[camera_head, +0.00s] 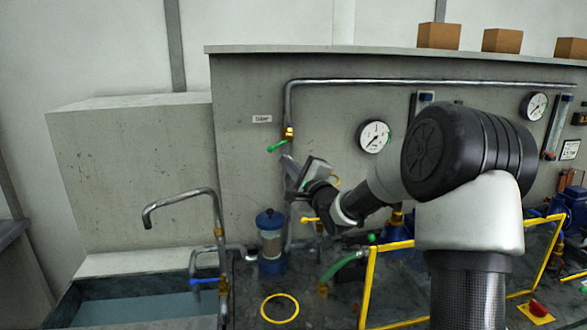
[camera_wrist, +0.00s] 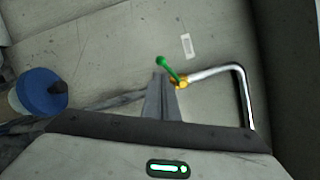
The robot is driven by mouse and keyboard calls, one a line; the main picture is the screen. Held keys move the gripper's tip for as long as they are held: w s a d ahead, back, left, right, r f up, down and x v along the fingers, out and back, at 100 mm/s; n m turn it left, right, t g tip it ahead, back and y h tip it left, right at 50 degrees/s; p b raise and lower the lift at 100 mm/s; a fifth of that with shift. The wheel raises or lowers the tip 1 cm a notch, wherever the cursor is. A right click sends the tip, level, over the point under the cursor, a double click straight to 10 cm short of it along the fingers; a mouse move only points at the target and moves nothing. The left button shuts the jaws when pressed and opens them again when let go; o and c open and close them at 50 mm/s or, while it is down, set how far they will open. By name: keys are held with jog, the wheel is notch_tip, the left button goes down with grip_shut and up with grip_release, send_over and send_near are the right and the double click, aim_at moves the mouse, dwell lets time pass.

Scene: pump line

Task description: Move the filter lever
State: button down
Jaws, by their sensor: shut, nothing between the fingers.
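The filter lever (camera_head: 277,146) is a short green handle on a brass valve (camera_head: 289,133) in the grey pipe, close to a small white label (camera_head: 262,118) on the wall. In the wrist view the green lever (camera_wrist: 167,68) slants up and left from the brass valve (camera_wrist: 180,82). My gripper (camera_head: 288,160) is shut and empty, with its tips just below the lever. In the wrist view the fingertips (camera_wrist: 160,77) lie right beside the lever's handle. I cannot tell whether they touch it.
A filter housing with a blue cap (camera_head: 269,220) stands below. A yellow lever (camera_head: 309,220) and a blue lever (camera_head: 204,281) sit on nearby pipes. A yellow rail (camera_head: 366,285) stands right of a yellow floor ring (camera_head: 279,308). A gauge (camera_head: 374,137) hangs on the wall.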

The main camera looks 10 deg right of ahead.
aim_at(280, 144)
jog(key=shift+x, duration=2.1)
jog(key=m, duration=0.2)
jog(key=a+r+m+t+h, duration=0.1)
jog(key=m, duration=0.1)
jog(key=r+m, duration=0.1)
jog(key=m, duration=0.1)
jog(key=shift+a+r+m+t, duration=0.1)
jog(key=shift+a+m+t, duration=0.05)
jog(key=shift+m+t, duration=0.2)
jog(key=shift+h, duration=0.4)
